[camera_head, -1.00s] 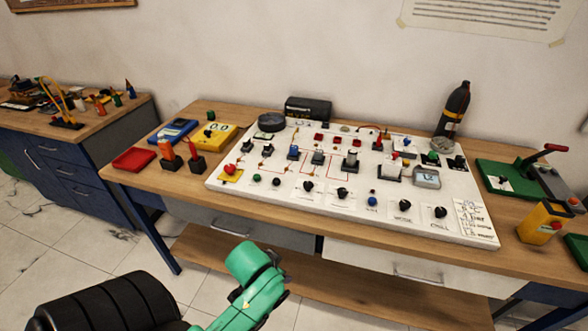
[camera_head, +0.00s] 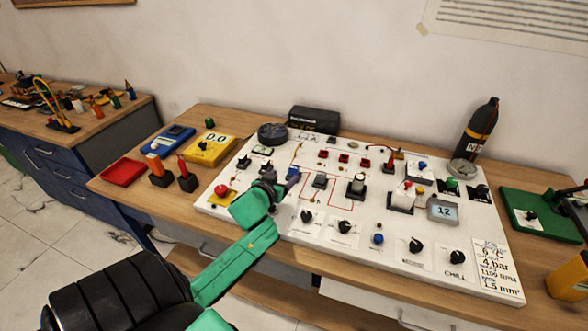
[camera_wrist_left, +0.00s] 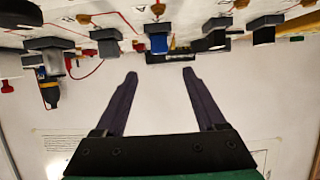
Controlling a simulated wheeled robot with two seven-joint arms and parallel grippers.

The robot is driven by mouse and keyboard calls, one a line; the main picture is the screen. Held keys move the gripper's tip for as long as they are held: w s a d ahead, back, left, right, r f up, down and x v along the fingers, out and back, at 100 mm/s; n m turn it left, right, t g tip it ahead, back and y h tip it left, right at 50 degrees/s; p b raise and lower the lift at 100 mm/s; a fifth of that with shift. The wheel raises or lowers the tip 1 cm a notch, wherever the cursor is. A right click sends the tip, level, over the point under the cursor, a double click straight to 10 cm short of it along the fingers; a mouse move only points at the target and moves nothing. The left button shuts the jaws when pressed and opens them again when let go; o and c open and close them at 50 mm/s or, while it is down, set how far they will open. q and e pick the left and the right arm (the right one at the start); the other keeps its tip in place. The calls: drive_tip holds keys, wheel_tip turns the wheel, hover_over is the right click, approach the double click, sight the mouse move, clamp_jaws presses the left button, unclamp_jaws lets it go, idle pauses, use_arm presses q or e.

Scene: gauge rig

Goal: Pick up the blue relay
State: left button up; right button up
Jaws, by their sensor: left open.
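The blue relay (camera_head: 293,171) is a small blue block standing on the white panel (camera_head: 330,260), left of its middle. My left gripper (camera_head: 276,184) is over the panel, right beside the relay, and partly hides it in the head view. In the left wrist view the relay (camera_wrist_left: 158,44) lies just beyond the gap between the two dark fingertips (camera_wrist_left: 160,75). The fingers are apart with nothing between them. My right gripper does not show.
Several dark blocks and knobs (camera_head: 344,227) crowd the panel around the relay. A yellow meter (camera_head: 211,149), orange and red pieces, and a red tray (camera_head: 124,172) stand on the left. A dark bottle (camera_head: 482,130) stands at the back right.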

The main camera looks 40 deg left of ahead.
sight(294, 167)
use_arm(q)
drive_tip(key=x, duration=0.3)
drive_tip(key=shift+w+a+f, duration=0.1)
drive_tip(key=shift+w+f, duration=0.1)
drive_tip(key=shift+w, duration=0.05)
drive_tip(key=p+x, duration=0.1)
drive_tip(key=x, duration=0.1)
drive_tip(key=shift+w+a, duration=0.15)
drive_tip(key=shift+w, duration=0.15)
drive_tip(key=shift+x, duration=1.1)
drive_tip(key=shift+w+f, duration=0.15)
drive_tip(key=shift+f, duration=0.1)
drive_tip(key=shift+c, duration=0.6)
clamp_jaws()
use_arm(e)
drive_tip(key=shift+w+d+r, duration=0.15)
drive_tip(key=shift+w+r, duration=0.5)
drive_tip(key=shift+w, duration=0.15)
use_arm(q)
drive_tip(key=shift+r, duration=0.15)
